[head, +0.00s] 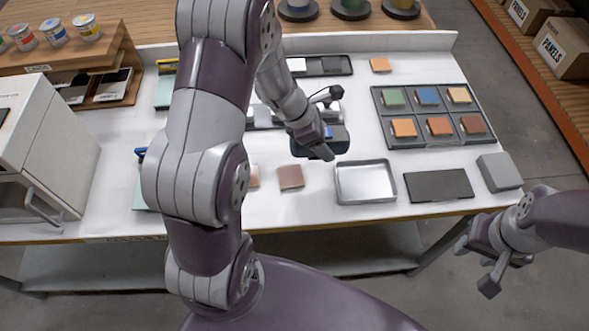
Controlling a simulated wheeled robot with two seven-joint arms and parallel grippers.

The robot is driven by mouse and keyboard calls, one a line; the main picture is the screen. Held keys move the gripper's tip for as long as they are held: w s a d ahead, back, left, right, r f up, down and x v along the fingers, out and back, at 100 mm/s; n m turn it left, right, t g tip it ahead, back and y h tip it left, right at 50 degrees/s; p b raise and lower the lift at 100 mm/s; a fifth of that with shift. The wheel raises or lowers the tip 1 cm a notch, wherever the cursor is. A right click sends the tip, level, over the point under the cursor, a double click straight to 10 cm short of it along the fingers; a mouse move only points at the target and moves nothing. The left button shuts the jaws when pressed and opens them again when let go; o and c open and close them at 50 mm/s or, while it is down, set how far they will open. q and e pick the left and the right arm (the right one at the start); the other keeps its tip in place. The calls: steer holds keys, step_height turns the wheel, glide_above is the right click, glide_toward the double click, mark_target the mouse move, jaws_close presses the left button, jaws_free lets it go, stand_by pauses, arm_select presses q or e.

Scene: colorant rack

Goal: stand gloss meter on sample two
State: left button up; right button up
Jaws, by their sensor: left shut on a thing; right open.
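My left gripper (322,143) is over the middle of the white table, pointing down. It is shut on a small dark thing with a blue patch (328,132), mostly hidden by the gripper; this may be the gloss meter, but I cannot tell surely. A dark flat piece (341,144) shows around and below it; contact is unclear. No tile is readably marked as sample two. A dark tray (407,143) holds several coloured tiles in two rows. My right gripper (475,268) is open and empty, off the table's front edge at the lower right.
A metal tray (365,182), a dark mat (438,185) and a grey block (499,172) lie along the front. A reddish tile (290,177) lies left of the metal tray. A white cabinet (45,140) stands at left. My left arm hides much of the left table.

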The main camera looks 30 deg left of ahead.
mark_target(294, 158)
arm_select(q)
steer(key=s+a+f, duration=0.4)
steer(key=a, duration=0.1)
steer(key=shift+s+a+f, duration=0.1)
steer(key=shift+s+a, duration=0.05)
steer(key=shift+s, duration=0.05)
step_height(294, 158, down, 4)
steer(key=shift+r, duration=0.1)
steer(key=shift+f+b, duration=0.25)
steer(key=shift+b, duration=0.05)
steer(key=o, duration=1.4)
